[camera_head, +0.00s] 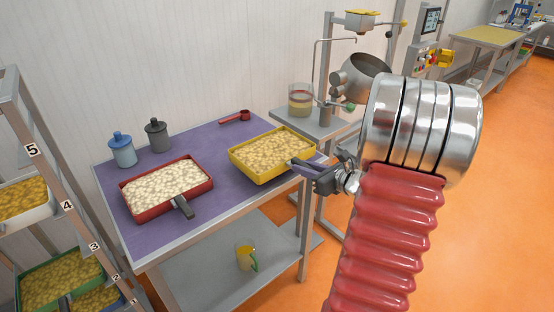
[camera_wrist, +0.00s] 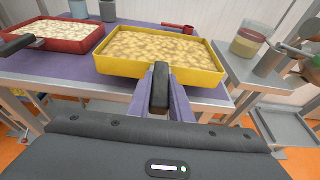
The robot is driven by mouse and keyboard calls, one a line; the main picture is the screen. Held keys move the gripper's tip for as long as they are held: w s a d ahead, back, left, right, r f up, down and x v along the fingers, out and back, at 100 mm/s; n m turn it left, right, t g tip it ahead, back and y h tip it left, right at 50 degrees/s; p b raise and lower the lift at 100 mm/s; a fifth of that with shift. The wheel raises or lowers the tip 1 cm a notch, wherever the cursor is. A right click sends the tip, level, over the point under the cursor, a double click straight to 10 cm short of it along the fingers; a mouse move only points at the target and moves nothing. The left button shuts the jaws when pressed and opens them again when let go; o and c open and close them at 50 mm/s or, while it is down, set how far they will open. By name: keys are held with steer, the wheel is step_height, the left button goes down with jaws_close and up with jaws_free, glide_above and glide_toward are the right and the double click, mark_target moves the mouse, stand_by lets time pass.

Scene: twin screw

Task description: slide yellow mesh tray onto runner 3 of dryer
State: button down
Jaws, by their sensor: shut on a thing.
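The yellow tray (camera_head: 262,177), filled with pale lumpy pieces, is at the right end of the purple-topped table. It also shows in the wrist view (camera_wrist: 196,76). My gripper (camera_head: 301,166) is shut on the tray's dark handle (camera_wrist: 159,89) at its near side. I cannot tell whether the tray rests on the table or is just clear of it. The dryer rack (camera_head: 24,128) stands at the far left with numbered runners; labels 2, 3, 4 and 5 are readable. Runner 3 (camera_head: 94,246) is beside a green tray (camera_head: 60,283) with yellowish pieces, partly cut off by the frame.
A red tray (camera_head: 165,188) of white pieces sits left of the yellow one, its handle toward the front. A blue jar (camera_head: 122,151), a grey jar (camera_head: 157,136) and a red scoop (camera_head: 236,117) stand behind. A white tray (camera_head: 28,215) is near label 4. A jug (camera_head: 245,257) is on the lower shelf.

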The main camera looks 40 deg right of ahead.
steer(key=s, duration=0.9)
steer(key=shift+d, duration=0.15)
stand_by(0.5)
